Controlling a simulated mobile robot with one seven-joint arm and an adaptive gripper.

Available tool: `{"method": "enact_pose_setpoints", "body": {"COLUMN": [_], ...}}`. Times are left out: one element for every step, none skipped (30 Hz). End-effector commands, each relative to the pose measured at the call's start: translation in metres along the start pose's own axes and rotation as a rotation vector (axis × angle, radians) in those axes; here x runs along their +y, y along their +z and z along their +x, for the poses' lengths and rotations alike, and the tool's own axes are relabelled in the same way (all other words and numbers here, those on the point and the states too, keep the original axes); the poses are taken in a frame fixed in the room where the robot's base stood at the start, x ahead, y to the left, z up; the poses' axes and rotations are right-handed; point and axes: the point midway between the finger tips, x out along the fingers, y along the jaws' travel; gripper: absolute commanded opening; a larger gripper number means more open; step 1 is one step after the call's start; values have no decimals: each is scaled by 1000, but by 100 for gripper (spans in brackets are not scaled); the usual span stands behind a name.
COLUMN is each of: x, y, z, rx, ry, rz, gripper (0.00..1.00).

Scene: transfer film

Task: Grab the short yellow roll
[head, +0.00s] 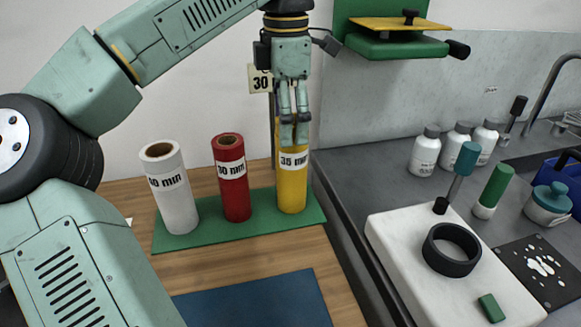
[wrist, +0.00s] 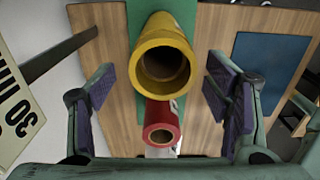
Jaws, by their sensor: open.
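The yellow roll (head: 292,185) stands upright at the right end of a green mat, with a white "35 mm" label. A red roll (head: 232,180) stands to its left, and a white roll (head: 170,190) stands at the far left. My gripper (head: 294,132) is at the top of the yellow roll in the head view and covers part of it. In the wrist view my gripper (wrist: 165,95) is open, with one finger on each side of the yellow roll (wrist: 163,62). Gaps show between the fingers and the roll. The red roll (wrist: 163,127) shows below it.
The green mat (head: 205,234) lies on a wooden table beside a blue mat (head: 255,300). A "30" sign (head: 260,79) stands behind the yellow roll. A grey counter at right holds white bottles (head: 426,150), a black ring (head: 452,250) and a green device (head: 395,45) above.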

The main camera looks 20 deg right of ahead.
Motion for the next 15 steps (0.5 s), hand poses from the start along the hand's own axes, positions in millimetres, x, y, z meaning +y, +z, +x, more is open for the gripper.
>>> {"method": "enact_pose_setpoints", "body": {"x": [0,0,0,-1,-1,-1,-1,-2,-3,-3,-3,-4,-4,-4,-4], "y": [0,0,0,1,1,2,2,4,5,6,7,9,8,8,8], "z": [5,8,11,12,14,17,20,23,28,33,37,43,49,53,57], "rx": [0,-1,-2,-2,-1,-1,-1,-2,-1,-1,-2,-1,-2,-3,-2], "ry": [-1,0,0,-1,-1,-1,-1,-1,-1,-2,-2,-3,-2,-2,-1], "rz": [1,1,0,0,1,1,1,2,3,3,3,3,2,1,2], "gripper": [71,71,71,71,71,71,71,71,71,71,71,71,71,71,71]}}
